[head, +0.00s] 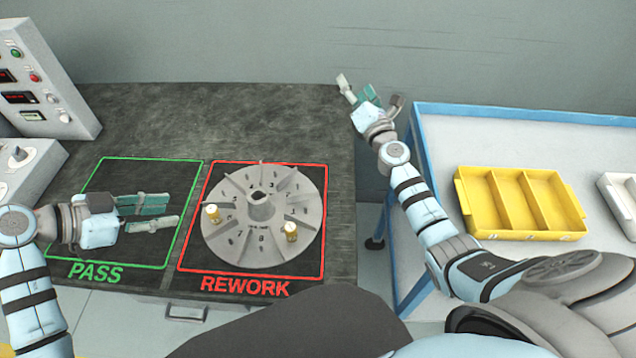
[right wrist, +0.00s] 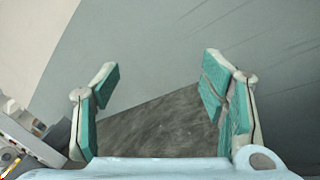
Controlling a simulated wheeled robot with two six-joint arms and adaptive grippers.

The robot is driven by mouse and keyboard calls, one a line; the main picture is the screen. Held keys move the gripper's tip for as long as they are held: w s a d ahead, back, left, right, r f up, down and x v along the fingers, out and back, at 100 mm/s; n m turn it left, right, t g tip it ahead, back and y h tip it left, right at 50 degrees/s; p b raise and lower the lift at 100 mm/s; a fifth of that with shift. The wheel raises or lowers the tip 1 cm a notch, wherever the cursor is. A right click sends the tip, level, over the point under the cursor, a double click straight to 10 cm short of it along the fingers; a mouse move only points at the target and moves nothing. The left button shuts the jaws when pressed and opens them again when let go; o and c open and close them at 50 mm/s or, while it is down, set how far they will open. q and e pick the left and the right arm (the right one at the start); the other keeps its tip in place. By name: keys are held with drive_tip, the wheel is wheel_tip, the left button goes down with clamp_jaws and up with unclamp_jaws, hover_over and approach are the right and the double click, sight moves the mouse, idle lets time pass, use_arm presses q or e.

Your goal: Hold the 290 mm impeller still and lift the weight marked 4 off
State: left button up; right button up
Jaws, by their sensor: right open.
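A grey finned impeller (head: 262,250) lies flat inside the red REWORK square, with a raised hub (head: 261,205) and numbers around its disc. Its size marking is too small to read. One small brass weight (head: 212,214) sits near its left rim and another brass weight (head: 290,231) near its lower right rim; I cannot read a mark on either. My left gripper (head: 150,212) is over the PASS square, left of the impeller, its teal fingers apart and empty. My right gripper (head: 370,92) is open and empty beyond the bench's back right corner; its spread fingers show in the right wrist view (right wrist: 160,105).
A yellow three-compartment tray (head: 520,205) sits on the blue-edged table (head: 440,130) at right, beside a partly seen white tray (head: 620,195). Control boxes (head: 45,85) stand at the bench's left. The dark bench top (head: 220,120) behind the squares is clear.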

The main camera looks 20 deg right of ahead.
drive_tip(key=s+a+m+y, duration=0.2)
drive_tip(key=a+m+y, duration=0.1)
drive_tip(key=a+y, duration=0.3)
drive_tip(key=m+g+y, duration=0.8)
drive_tip(key=m+g, duration=0.4)
approach(252, 198)
drive_tip(key=shift+g, duration=0.3)
drive_tip(key=x, duration=0.8)
drive_tip(key=shift+w+a, duration=0.15)
drive_tip(key=shift+w, duration=0.05)
clamp_jaws()
drive_tip(key=shift+r, duration=0.1)
